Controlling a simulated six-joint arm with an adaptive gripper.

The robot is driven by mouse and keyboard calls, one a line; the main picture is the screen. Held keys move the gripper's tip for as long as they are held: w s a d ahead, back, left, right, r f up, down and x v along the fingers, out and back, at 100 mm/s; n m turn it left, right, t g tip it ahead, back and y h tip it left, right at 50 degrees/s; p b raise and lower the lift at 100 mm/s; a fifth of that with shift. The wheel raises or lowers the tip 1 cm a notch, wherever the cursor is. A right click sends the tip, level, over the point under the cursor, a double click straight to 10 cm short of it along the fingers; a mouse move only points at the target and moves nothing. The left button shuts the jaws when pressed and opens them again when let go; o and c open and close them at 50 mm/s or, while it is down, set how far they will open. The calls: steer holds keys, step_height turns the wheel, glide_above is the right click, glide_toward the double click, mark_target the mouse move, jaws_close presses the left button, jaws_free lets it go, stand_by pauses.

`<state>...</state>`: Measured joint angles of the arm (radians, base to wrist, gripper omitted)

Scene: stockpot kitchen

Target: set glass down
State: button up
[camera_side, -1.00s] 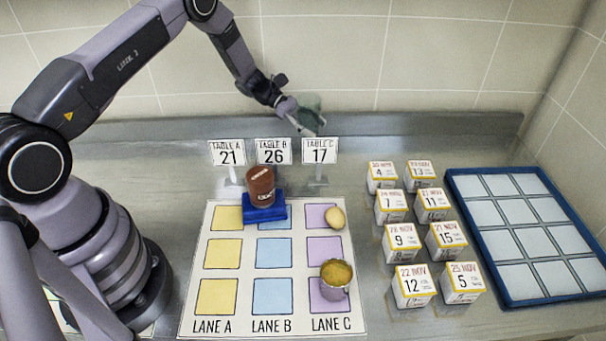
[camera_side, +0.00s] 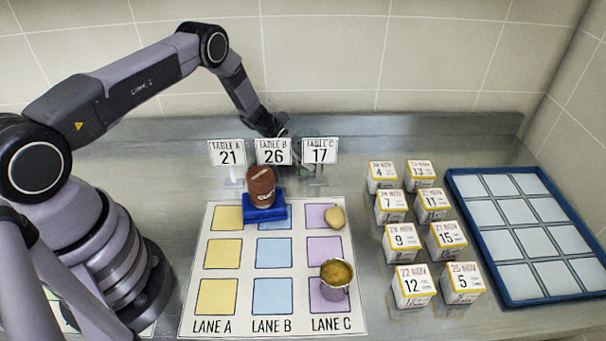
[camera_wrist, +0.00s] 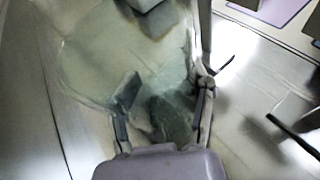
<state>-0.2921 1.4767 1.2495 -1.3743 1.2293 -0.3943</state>
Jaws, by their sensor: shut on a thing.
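The glass (camera_wrist: 105,60) is clear with a green tint and fills much of the wrist view. My gripper (camera_wrist: 166,92) is shut on it, with one dark finger pad on each side. In the side view my gripper is low at the back of the counter, behind the table cards. I cannot tell whether the glass touches the counter.
The cards for Table A (camera_side: 227,153), Table B (camera_side: 273,151) and Table C (camera_side: 319,150) stand in front of my gripper. Several dated boxes (camera_side: 409,236) and a blue tray (camera_side: 478,238) are right.

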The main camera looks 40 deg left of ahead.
steer(key=o, duration=1.3)
